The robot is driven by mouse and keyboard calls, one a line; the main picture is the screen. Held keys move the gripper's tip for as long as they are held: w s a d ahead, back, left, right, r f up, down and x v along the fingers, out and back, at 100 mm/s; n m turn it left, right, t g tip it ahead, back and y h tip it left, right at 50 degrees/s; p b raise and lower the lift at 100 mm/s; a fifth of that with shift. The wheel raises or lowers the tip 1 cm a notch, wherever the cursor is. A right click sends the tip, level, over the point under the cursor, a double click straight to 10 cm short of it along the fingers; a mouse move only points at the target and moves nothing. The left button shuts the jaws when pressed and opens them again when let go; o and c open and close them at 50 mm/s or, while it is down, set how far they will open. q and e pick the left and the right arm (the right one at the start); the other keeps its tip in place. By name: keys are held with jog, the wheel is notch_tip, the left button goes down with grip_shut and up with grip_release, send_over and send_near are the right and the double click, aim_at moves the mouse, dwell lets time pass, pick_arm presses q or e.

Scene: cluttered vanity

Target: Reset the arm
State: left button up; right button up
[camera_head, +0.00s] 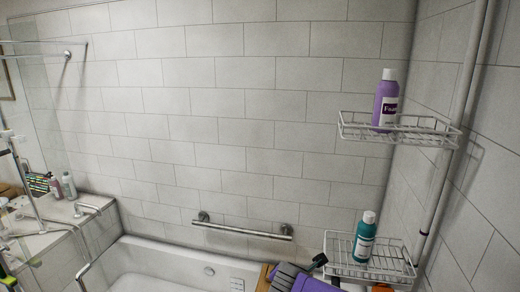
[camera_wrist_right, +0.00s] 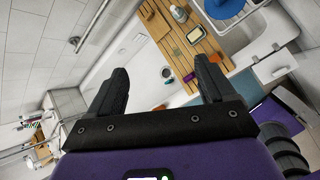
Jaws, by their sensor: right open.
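My right gripper (camera_wrist_right: 162,80) is open in the right wrist view. Its two dark fingers stand wide apart with nothing between them, above the bathtub and a wooden slatted board. In the head view, a dark grey and purple part of my right arm (camera_head: 296,277) shows at the bottom edge, left of the lower wire shelf. My left gripper is in neither view.
Wire shelves (camera_head: 345,270) at right hold a teal bottle (camera_head: 364,240) and, higher, a purple bottle (camera_head: 386,104). A grab bar (camera_head: 243,229) crosses the tiled wall above the bathtub (camera_head: 150,256). The wooden board (camera_wrist_right: 186,48) carries several small items.

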jog(key=s+f+m+g+y+b, duration=0.15)
jog(key=s+f+m, duration=0.25)
jog(key=f, duration=0.7)
jog(key=s+f+m+g+y+b, duration=0.1)
jog(key=s+f+m+g+b, duration=0.2)
jog(key=f, duration=0.8)
jog(key=s+f+m+g+y, duration=0.15)
jog(key=s+f+m, duration=0.3)
jog(key=f, duration=0.55)
jog(key=s+d+f+m+g+y+b, duration=0.1)
jog(key=s+f+m+b, duration=0.3)
jog(key=s+f+m, duration=1.1)
jog(key=d+f+m, duration=0.1)
jog(key=f+m, duration=0.1)
jog(key=m, duration=0.1)
jog(key=shift+b, duration=0.4)
